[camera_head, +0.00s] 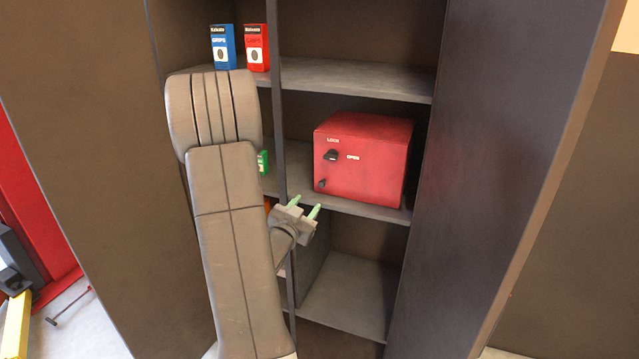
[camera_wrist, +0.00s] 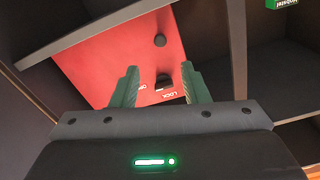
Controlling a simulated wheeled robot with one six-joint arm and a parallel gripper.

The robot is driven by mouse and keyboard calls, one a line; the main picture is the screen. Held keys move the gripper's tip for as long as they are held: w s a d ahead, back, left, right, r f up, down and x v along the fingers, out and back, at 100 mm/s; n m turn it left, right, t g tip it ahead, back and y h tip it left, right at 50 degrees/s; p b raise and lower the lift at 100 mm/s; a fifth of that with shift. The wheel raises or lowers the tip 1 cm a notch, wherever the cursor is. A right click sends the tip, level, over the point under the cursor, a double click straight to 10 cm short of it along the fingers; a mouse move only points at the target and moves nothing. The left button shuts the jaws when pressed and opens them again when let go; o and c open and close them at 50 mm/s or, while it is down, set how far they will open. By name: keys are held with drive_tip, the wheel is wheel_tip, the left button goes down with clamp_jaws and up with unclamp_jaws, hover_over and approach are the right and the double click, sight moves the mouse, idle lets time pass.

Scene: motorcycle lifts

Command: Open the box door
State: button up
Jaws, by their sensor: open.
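The red box (camera_head: 370,165) sits on a middle shelf of the dark cabinet. Its door is shut and faces out, with a black knob (camera_head: 331,155) beside the words LOCK and OPEN and a smaller black knob (camera_head: 322,184) below. My gripper (camera_head: 303,207) is open and empty, with green fingers, in front of the shelf and lower left of the box. In the wrist view the red box (camera_wrist: 100,62) appears upside down beyond the fingers of my gripper (camera_wrist: 159,88). The lock knob (camera_wrist: 162,81) shows between the fingers, and the small knob (camera_wrist: 160,40) farther off.
A vertical divider (camera_head: 277,110) stands left of the box. The shelf above (camera_head: 355,79) and the cabinet's right side panel (camera_head: 500,150) bound the space. Blue (camera_head: 223,47) and red (camera_head: 257,47) cartons stand on the upper left shelf. The compartment below the box looks empty.

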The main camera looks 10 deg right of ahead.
sight(321, 185)
drive_tip(key=p+x, duration=0.2)
drive_tip(key=x, duration=0.9)
drive_tip(key=shift+p, duration=0.35)
clamp_jaws()
